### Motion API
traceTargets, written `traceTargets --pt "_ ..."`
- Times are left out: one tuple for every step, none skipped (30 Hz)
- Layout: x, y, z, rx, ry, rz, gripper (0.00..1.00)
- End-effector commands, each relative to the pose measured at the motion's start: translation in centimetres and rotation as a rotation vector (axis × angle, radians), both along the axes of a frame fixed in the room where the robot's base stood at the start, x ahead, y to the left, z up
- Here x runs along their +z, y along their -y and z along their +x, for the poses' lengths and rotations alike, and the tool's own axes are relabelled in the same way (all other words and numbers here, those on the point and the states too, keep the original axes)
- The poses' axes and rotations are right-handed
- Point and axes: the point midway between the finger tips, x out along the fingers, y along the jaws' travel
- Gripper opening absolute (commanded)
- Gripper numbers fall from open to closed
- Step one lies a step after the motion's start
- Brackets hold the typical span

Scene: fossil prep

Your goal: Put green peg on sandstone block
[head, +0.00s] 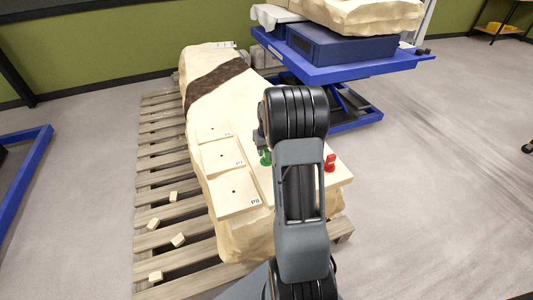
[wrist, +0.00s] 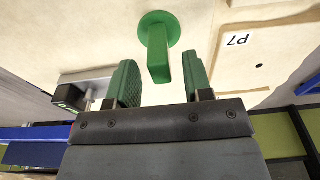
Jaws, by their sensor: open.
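The green peg (head: 265,158) stands on the pale top of the sandstone block (head: 232,112), to the right of the square plates. In the wrist view the green peg (wrist: 158,40) shows a round flange and a flat handle. My gripper (wrist: 160,70) is open, with its green-padded fingers on either side of the handle's near end. Gaps show between the handle and both fingers. In the head view my arm partly hides my gripper (head: 262,143), which is just above the peg.
A red peg (head: 330,163) stands right of my arm on the block. Plates with small holes, one labelled P7 (head: 222,155) and one P8 (head: 234,191), lie left. The block rests on a wooden pallet (head: 160,150) with loose chips. A blue lift table (head: 340,70) stands behind.

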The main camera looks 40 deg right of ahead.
Motion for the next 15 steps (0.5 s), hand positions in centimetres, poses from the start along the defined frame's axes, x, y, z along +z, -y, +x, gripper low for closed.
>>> traceTargets --pt "1.3 0.0 -0.1 0.000 0.005 -0.002 0.46" --pt "1.9 0.0 -0.1 0.000 0.004 -0.002 0.46" --pt "2.7 0.0 -0.2 0.000 0.004 -0.002 0.46" --pt "3.3 0.0 -0.3 0.000 0.004 -0.002 0.46" --pt "3.8 -0.1 -0.4 0.000 0.003 -0.002 0.46" --pt "4.6 -0.1 -0.5 0.000 0.004 -0.002 0.46" --pt "5.1 -0.1 -0.5 0.000 0.003 -0.002 0.46" --pt "5.5 -0.1 -0.6 0.000 0.002 -0.001 0.46" --pt "6.1 -0.1 -0.7 0.000 0.003 -0.002 0.46" --pt "6.5 -0.2 -0.8 0.000 0.002 -0.001 0.46" --pt "6.9 -0.2 -0.8 0.000 0.001 -0.001 0.46" --pt "7.3 -0.2 -0.8 0.000 0.002 -0.001 0.46" --pt "7.6 -0.2 -0.9 0.000 0.002 -0.001 0.46" --pt "7.9 -0.2 -0.9 0.000 0.001 -0.001 0.46" --pt "8.2 -0.2 -1.0 0.000 0.001 -0.001 0.46"
